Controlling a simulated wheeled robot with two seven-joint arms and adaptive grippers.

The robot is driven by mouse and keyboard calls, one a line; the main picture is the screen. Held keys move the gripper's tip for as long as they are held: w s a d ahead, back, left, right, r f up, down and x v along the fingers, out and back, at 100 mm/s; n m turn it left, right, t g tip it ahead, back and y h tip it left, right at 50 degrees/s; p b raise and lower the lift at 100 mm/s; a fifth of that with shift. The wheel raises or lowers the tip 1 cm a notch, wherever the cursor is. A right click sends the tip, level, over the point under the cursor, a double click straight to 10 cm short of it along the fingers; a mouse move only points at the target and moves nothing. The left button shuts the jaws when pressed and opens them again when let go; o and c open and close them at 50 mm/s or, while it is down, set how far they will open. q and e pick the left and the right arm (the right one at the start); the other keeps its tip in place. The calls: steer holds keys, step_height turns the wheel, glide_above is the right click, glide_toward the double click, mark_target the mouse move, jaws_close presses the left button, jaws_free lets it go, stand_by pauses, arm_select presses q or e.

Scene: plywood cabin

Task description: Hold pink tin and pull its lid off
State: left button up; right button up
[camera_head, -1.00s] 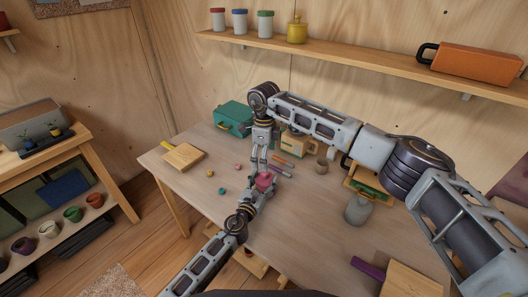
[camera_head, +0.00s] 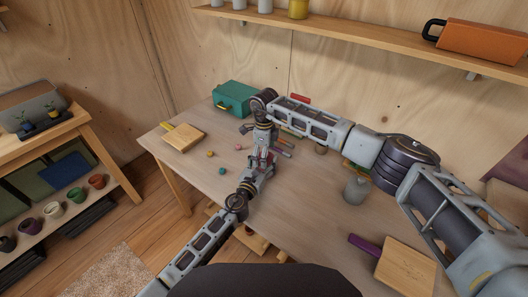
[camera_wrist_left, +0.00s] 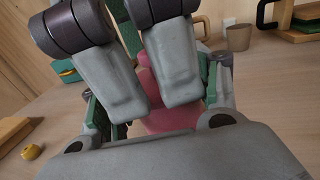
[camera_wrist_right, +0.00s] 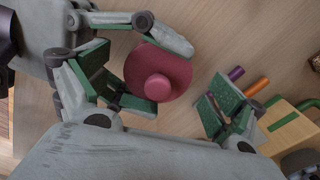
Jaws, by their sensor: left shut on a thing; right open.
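The pink tin, with a round lid and knob, shows from above in the right wrist view (camera_wrist_right: 178,72). In the left wrist view its pink side (camera_wrist_left: 170,120) is partly covered by gripper parts. My left gripper (camera_head: 257,170) is shut on the tin, its fingers at opposite sides of it. Clear space shows between the knob and the right-hand finger. In the head view the grippers hide most of the tin.
The table holds a teal case (camera_head: 235,97), a board with a yellow handle (camera_head: 183,137), a grey canister (camera_head: 356,190) and a board with a purple handle (camera_head: 405,266). Small balls (camera_head: 210,154) lie left of the grippers. Markers (camera_wrist_right: 257,87) and a cup (camera_wrist_left: 239,37) are close by.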

steer(key=c, duration=1.4)
steer(key=shift+d+f, duration=0.1)
steer(key=c, duration=0.7)
jaws_close()
arm_select(q)
steer(key=shift+r, duration=0.1)
arm_select(e)
steer(key=shift+d+f, duration=0.1)
arm_select(q)
steer(key=shift+a, duration=0.15)
arm_select(e)
steer(key=shift+r, duration=0.6)
